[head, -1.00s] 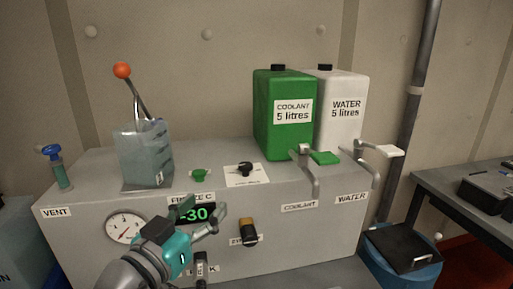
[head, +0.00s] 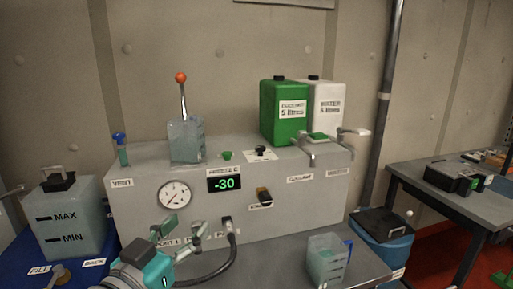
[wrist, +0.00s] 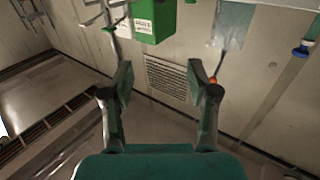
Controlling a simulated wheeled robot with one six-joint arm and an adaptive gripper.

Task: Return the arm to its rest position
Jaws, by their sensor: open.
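My gripper (head: 184,226) is at the lower left of the head view, in front of the grey cabinet (head: 285,222). In the wrist view its two fingers (wrist: 160,72) stand wide apart with nothing between them. The wrist view is tilted upside down and shows a wall grille (wrist: 166,80) beyond the fingers. The gripper hides part of the cabinet's lower front labels. A black hose (head: 233,252) curves from a fitting on the cabinet front behind my gripper; I cannot tell whether they touch.
A clear jug with a blue handle (head: 327,260) stands on the front shelf at right. A MAX/MIN tank (head: 72,222) is at left. Green coolant (head: 283,118) and white water (head: 328,108) cans stand on the cabinet. A blue bin (head: 385,245) and a bench (head: 420,190) are at right.

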